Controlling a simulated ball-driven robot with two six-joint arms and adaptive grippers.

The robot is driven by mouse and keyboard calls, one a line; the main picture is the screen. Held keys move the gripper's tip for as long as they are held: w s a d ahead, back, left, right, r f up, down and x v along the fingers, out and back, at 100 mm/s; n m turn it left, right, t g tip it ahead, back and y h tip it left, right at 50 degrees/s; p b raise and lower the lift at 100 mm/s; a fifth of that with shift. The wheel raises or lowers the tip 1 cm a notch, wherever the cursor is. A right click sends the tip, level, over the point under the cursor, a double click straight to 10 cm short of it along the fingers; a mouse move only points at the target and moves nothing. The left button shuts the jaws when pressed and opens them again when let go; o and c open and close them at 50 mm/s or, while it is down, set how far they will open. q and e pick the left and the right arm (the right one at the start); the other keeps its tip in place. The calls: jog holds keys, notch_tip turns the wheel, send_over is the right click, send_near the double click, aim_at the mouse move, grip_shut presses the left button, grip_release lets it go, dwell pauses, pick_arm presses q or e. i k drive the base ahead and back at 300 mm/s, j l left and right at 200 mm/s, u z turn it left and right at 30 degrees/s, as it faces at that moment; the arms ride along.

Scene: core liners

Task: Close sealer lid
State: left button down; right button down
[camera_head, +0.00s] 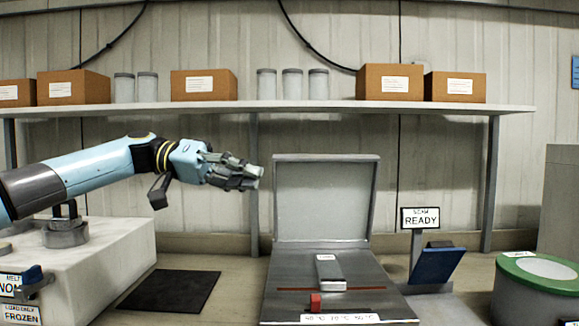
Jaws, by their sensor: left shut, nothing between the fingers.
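The sealer (285,275) is a grey metal box on the bench, with its lid (325,202) standing upright at the back. A small pale block (328,268) lies on its top plate, across a thin red line. A red piece (315,302) sits near the front of the plate. My left gripper (256,177) is shut and empty, in the air to the left of the raised lid, with its fingertips close to the lid's left edge in the picture. I cannot tell whether they touch. My right gripper is not in view.
A sign reading READY (420,218) and a blue tilted panel (437,265) stand right of the sealer. A green-topped drum (510,285) is at the far right. A black mat (170,290) and white block (100,262) lie left. A shelf (300,106) with boxes runs behind.

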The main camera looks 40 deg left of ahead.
aim_at(320, 197)
jog(key=i+j+u, duration=0.1)
jog(key=i+j, duration=0.85)
